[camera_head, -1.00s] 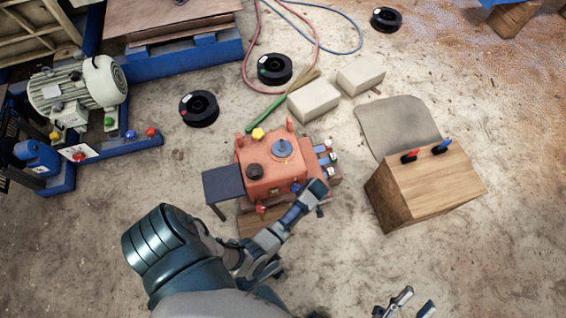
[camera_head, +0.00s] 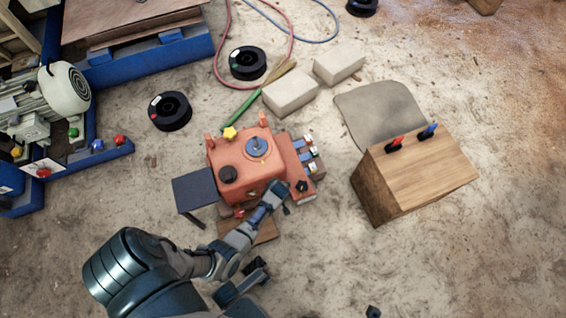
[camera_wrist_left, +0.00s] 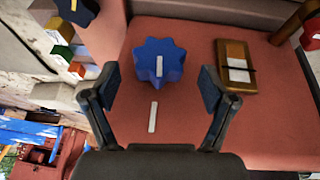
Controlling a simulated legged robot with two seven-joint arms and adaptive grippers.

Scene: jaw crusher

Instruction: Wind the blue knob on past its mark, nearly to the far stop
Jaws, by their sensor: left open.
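The blue knob (camera_wrist_left: 158,62) is star-shaped, with a white line on its face, on the orange-red machine (camera_wrist_left: 190,130). The line is close to upright in the left wrist view. A separate white mark (camera_wrist_left: 153,117) is on the housing just below the knob. My left gripper (camera_wrist_left: 156,76) is open, one finger on each side of the knob with gaps. In the head view, my left gripper (camera_head: 275,194) is at the machine's (camera_head: 240,168) near right side, hiding the knob. Only a small dark tip of my right gripper (camera_head: 373,311) shows at the bottom edge.
A black star knob (camera_wrist_left: 76,10) and coloured blocks (camera_wrist_left: 58,42) are at upper left in the wrist view. A brown plate (camera_wrist_left: 236,66) and a red knob (camera_wrist_left: 311,36) are to the right. A wooden box (camera_head: 415,175) stands right of the machine, with bare floor between.

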